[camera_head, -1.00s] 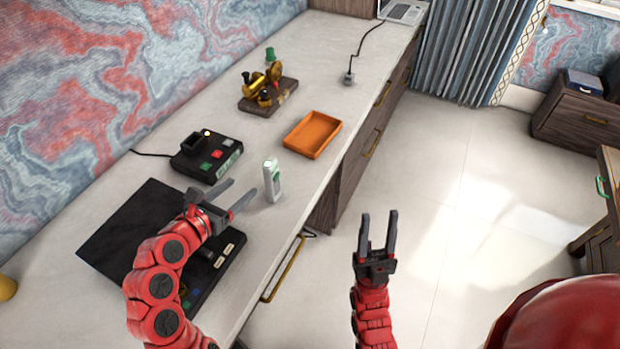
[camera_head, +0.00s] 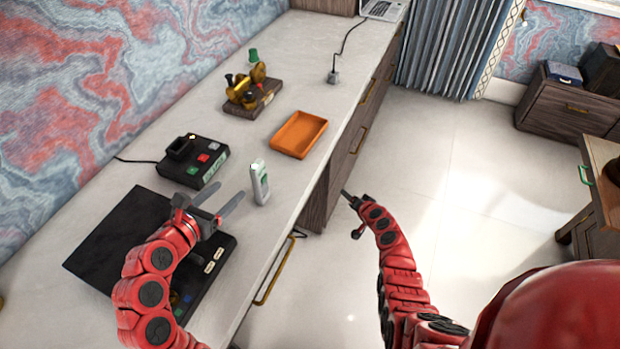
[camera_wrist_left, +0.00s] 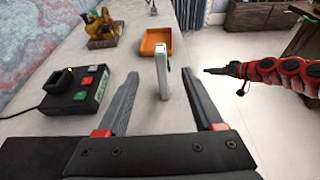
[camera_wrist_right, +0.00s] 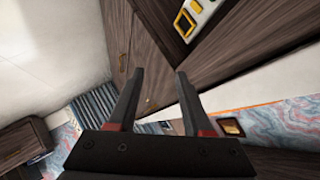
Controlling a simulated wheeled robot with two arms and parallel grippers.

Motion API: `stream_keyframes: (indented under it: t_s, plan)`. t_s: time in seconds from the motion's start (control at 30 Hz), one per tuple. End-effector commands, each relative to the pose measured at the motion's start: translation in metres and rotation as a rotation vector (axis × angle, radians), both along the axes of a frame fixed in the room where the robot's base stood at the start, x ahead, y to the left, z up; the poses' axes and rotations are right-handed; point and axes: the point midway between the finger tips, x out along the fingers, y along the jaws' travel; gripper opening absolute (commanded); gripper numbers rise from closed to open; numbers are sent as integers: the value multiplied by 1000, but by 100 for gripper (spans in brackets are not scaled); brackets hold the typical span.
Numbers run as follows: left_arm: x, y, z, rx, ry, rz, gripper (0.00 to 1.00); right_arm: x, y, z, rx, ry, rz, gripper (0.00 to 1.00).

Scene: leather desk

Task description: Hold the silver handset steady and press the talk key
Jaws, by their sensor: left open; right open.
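The silver handset (camera_head: 260,188) stands upright on the desk near its front edge. In the left wrist view the handset (camera_wrist_left: 161,75) stands ahead, between the lines of my open fingers. My left gripper (camera_head: 232,189) is open and empty, its tips just short of the handset and apart from it. My right gripper (camera_head: 349,213) is open and empty, off the desk's front edge, its fingers pointing left toward the desk. In the right wrist view my right gripper (camera_wrist_right: 160,72) has nothing between its fingers. I cannot make out the talk key.
A black base (camera_head: 193,162) with coloured buttons stands left of the handset. An orange tray (camera_head: 298,134) and a brass device (camera_head: 250,90) lie beyond. A black panelled device (camera_head: 130,235) lies under my left arm. Drawer fronts (camera_head: 345,165) drop below the desk edge.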

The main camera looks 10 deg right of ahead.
Motion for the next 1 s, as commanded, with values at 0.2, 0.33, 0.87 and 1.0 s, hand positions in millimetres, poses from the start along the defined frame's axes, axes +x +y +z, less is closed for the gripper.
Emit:
stream_keyframes:
  t_s: [0.2, 0.33, 0.87, 1.0]
  plan:
    - [0, 0, 0, 0, 0, 0, 68, 2, 68, 51, 344, 46, 338, 50]
    - [0, 0, 0, 0, 0, 0, 68, -11, 103, 110, 531, 17, 559, 50]
    - [9, -9, -5, 0, 4, -5, 68, -64, 157, 213, 858, 52, 930, 50]
    - [28, -23, -12, 4, 4, -8, 68, -64, 157, 213, 857, 53, 929, 50]
